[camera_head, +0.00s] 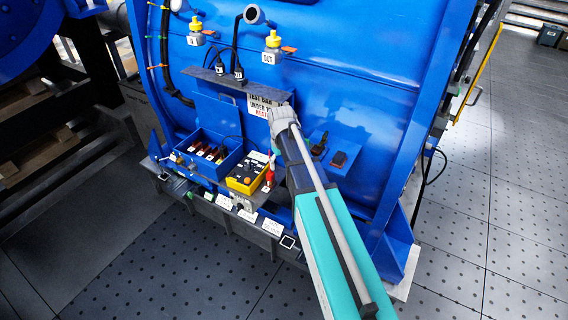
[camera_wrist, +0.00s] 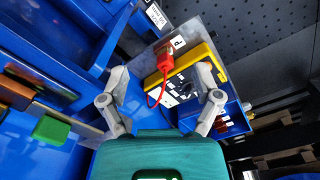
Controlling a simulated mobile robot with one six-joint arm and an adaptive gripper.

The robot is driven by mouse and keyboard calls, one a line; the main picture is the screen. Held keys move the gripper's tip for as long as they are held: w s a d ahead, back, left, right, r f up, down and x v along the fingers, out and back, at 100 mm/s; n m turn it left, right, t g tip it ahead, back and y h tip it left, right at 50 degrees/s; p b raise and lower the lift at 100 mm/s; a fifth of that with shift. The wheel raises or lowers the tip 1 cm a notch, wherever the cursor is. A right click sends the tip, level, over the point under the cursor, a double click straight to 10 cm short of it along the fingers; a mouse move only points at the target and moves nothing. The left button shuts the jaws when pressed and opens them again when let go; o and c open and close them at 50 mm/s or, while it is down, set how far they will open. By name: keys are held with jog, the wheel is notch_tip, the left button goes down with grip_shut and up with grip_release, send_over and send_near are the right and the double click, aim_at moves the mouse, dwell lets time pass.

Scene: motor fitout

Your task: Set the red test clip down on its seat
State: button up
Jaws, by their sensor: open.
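The red test clip (camera_wrist: 165,62) shows in the wrist view beside the yellow tester box (camera_wrist: 200,55), near a white label marked P. A red lead curves from it toward the box. In the head view the red clip (camera_head: 269,177) stands at the right end of the yellow tester box (camera_head: 245,174). My gripper (camera_wrist: 162,74) is open in the wrist view, its two grey fingers apart on either side of the clip, with gaps between. I cannot tell exactly what the clip's lower end rests on.
A blue open box (camera_head: 209,152) with several dark parts stands left of the tester. A grey ledge with labels (camera_head: 272,226) runs along the front. Perforated floor (camera_head: 150,265) lies clear in front.

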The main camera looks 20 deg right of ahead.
jog(key=shift+s+d+r+n+p, duration=0.15)
jog(key=shift+s+n, duration=0.1)
jog(key=shift+n, duration=0.55)
jog(key=shift+s+r+n+p, duration=0.15)
jog(key=shift+s+n, duration=0.15)
jog(key=shift+n, duration=0.5)
jog(key=shift+s+d+r+n+p, duration=0.15)
jog(key=shift+s+n, duration=0.1)
jog(key=shift+n, duration=0.55)
jog(key=shift+a, duration=0.1)
